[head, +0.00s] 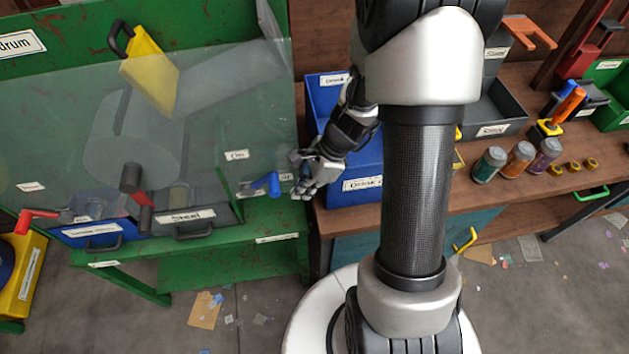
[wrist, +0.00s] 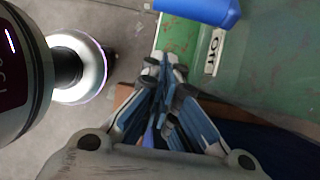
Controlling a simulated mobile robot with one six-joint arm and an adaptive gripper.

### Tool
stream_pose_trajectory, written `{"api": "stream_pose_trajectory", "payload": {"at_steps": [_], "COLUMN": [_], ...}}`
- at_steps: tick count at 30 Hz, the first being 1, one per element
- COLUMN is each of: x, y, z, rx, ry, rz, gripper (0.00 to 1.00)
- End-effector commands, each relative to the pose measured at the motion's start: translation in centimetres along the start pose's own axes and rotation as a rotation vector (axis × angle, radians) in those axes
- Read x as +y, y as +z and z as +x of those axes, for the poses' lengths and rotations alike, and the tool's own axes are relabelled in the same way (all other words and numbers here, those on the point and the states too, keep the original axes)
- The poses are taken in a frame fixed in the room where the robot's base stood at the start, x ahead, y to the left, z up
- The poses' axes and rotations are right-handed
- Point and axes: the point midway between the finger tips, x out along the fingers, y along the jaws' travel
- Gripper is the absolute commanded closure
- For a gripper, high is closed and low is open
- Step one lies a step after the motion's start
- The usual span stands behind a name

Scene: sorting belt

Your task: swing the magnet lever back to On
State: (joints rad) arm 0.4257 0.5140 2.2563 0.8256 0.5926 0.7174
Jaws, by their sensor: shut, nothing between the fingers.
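The magnet lever (head: 264,184) has a blue handle and sits on the right part of the green machine's front. Its handle points right, towards a small label (head: 286,177) and away from the "On" label (head: 237,155) above it. In the wrist view the blue handle (wrist: 200,8) shows at the top edge, near a label reading "Off" (wrist: 215,50). My gripper (head: 303,192) is just right of the handle, with a small gap. In the wrist view its fingertips (wrist: 163,62) are together and hold nothing. The lever's pivot is hidden in the wrist view.
A clear panel (head: 75,120) covers the drum on the left. A blue bin (head: 325,95) stands close behind my gripper on the brown bench (head: 470,215), which also holds several jars.

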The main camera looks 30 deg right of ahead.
Motion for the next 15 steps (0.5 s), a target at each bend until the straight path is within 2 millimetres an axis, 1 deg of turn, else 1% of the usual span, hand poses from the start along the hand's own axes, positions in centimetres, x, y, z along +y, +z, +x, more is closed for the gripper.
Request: {"api": "stream_pose_trajectory", "payload": {"at_steps": [1, 3, 6, 9, 15], "x": [-0.3, -0.2, -0.2, -0.2, -0.2], "y": [1.1, 2.0, 2.8, 3.2, 3.3], "z": [-0.8, -1.1, -1.5, -1.6, -1.6], "rx": [0.001, 0.000, 0.000, 0.001, 0.001], "ry": [-0.008, -0.007, -0.007, -0.006, -0.006], "rz": [-0.010, -0.009, -0.007, -0.005, -0.004], "gripper": [1.00, 1.00, 1.00, 1.00, 1.00]}}
